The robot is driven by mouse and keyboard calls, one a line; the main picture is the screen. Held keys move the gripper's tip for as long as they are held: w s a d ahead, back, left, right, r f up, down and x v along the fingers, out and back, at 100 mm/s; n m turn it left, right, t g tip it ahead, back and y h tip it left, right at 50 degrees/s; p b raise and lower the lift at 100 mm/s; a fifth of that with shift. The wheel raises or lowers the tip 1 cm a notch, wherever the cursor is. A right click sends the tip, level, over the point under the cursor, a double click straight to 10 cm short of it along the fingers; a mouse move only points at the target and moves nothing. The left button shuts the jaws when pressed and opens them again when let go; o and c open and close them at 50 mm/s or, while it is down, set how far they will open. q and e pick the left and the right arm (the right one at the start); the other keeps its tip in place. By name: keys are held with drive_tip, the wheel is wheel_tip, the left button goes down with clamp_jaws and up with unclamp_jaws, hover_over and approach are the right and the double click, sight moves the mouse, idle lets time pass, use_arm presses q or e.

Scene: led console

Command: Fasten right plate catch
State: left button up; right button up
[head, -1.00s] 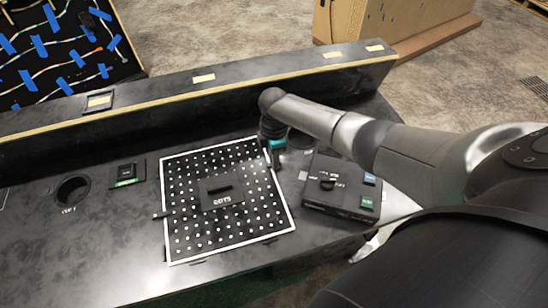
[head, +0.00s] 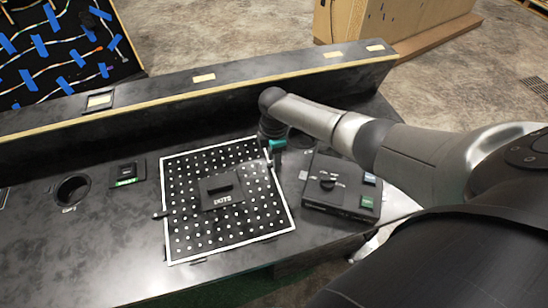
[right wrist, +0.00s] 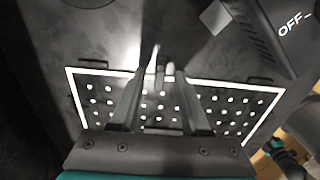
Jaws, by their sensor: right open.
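The plate (head: 185,235) is a black square panel with white dots, a white border and a raised block labelled DOTS (head: 222,190). It lies flat on the console. A small dark catch (head: 161,215) sticks out at its left edge. My right gripper (head: 270,160) is at the plate's right edge, near its upper right corner, pointing down. In the right wrist view its open fingers (right wrist: 160,85) are over the plate's border. Slim pale pieces show between the fingers; I cannot tell whether they are the right catch. The right catch is not clear in the head view. My left gripper is not in view.
A black switch box (head: 325,205) with a knob and green and blue labels stands right of the plate. A raised ledge (head: 200,95) runs behind. A round hole (head: 73,190) and a small green-labelled switch (head: 127,172) are at left. Bare console lies front left.

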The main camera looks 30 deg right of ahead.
drive_tip(key=shift+r, duration=0.1)
wheel_tip(320, 180, up, 15)
drive_tip(key=p, duration=0.4)
idle(0.4)
